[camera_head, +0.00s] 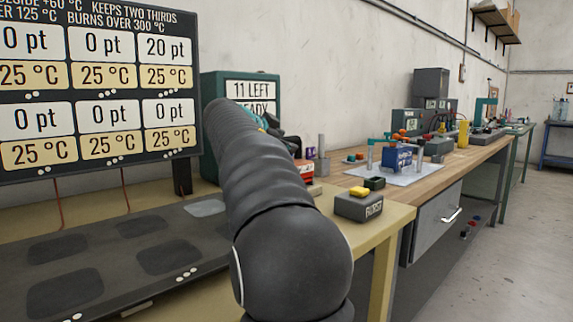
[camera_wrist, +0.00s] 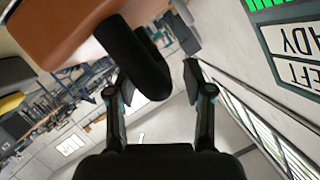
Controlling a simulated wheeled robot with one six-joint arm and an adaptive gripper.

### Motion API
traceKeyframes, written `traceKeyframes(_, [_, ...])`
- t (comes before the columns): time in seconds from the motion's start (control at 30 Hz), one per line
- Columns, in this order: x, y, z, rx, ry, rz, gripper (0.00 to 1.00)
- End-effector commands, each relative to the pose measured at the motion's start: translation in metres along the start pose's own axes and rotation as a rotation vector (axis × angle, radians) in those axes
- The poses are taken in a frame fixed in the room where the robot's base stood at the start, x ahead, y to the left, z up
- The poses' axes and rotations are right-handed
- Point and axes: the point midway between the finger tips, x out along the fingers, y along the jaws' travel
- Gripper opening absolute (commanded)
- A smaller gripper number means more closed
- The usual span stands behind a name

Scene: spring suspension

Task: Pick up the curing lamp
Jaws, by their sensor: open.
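My gripper (camera_wrist: 154,85) is open, with a dark finger on each side in the wrist view. A black curved piece (camera_wrist: 148,68) lies between the fingers in the picture, nearer the left one; I cannot tell if it touches. It joins or overlaps an orange-brown body (camera_wrist: 75,22) at the upper left. This may be the curing lamp, but no label shows. In the head view my arm hides most of this spot; dark parts show beyond its far end, and I cannot separate gripper from lamp there.
A green box (camera_head: 252,88) reading "11 LEFT" stands behind my arm. A grey box with a yellow button (camera_head: 359,190) sits near the bench corner. A dark heating plate (camera_head: 115,255) lies left under a temperature board (camera_head: 95,90). A blue fixture (camera_head: 399,158) stands farther along the wooden bench.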

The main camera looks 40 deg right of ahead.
Motion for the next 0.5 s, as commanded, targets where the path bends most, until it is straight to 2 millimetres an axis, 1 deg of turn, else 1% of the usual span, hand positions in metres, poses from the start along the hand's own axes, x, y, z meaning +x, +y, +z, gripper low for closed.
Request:
traceKeyframes(0.03, [0.0070,0.0000,-0.0008,-0.001,0.000,0.002,0.52])
traceKeyframes(0.1, [0.0118,0.0001,-0.0002,-0.001,0.000,0.001,0.52])
traceKeyframes(0.3, [0.0128,0.0002,0.0004,0.000,0.000,-0.001,0.52])
traceKeyframes(0.33, [0.0128,0.0003,0.0005,0.000,0.000,-0.001,0.49])
traceKeyframes(0.37, [0.0128,0.0003,0.0004,0.000,0.000,-0.001,0.42])
traceKeyframes(0.4, [0.0128,0.0003,0.0004,0.000,0.000,-0.001,0.32])
traceKeyframes(0.47, [0.0127,0.0003,0.0004,0.000,0.000,-0.001,0.17])
traceKeyframes(0.5, [0.0127,0.0003,0.0004,0.000,0.000,-0.001,0.07])
